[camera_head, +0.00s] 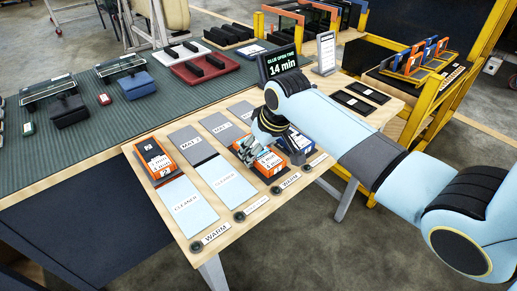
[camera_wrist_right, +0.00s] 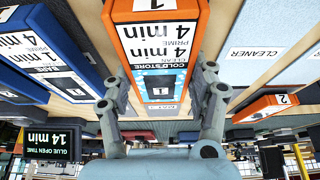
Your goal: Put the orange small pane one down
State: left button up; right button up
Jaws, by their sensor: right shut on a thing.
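The orange pane one is an orange block with white printed labels and a "1" (camera_wrist_right: 158,50). In the head view it shows as an orange block (camera_head: 269,165) under my right gripper, low over the wooden table, right of a cleaner panel. My right gripper (camera_wrist_right: 160,103) is shut on it, with one finger on each side. In the head view my right gripper (camera_head: 254,150) and arm hide much of the block. I cannot tell whether it touches the table. My left gripper is not in view.
A blue block (camera_head: 297,143) stands close beside the held one. An orange block marked 2 (camera_head: 154,160) stands at the table's left. Grey mats (camera_head: 193,146) and pale cleaner panels (camera_head: 228,182) lie flat. A "14 min" display (camera_head: 280,64) stands behind. Knobs line the front edge.

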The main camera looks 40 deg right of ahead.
jog(key=o, duration=1.3)
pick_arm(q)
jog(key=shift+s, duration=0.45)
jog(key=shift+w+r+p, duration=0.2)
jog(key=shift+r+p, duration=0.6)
pick_arm(e)
jog(key=v, duration=1.2)
